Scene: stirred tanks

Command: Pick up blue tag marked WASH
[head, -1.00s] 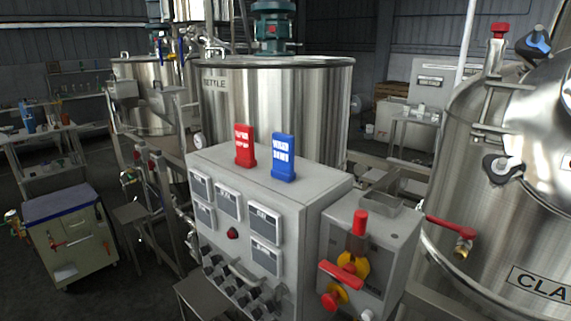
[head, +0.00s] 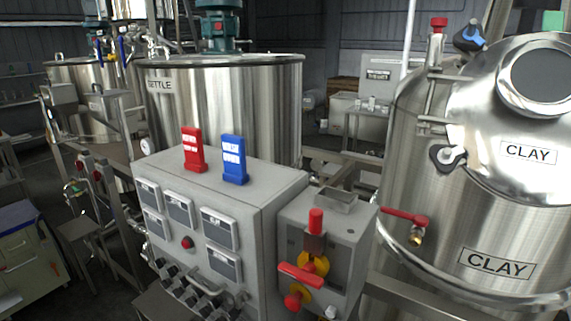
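The blue tag (head: 234,160) stands upright on top of the grey control cabinet (head: 265,185). Its white lettering looks like WASH DOWN. A red tag (head: 193,149) with white lettering stands just to its left, with a small gap between them. Neither of my grippers shows in the head view, so I cannot see whether they are open or shut.
A tank marked CLAY (head: 480,215) with a red-handled valve (head: 405,217) stands at the right. A smaller grey box (head: 345,240) with a red lever adjoins the cabinet's right side. The cabinet top around the tags is clear.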

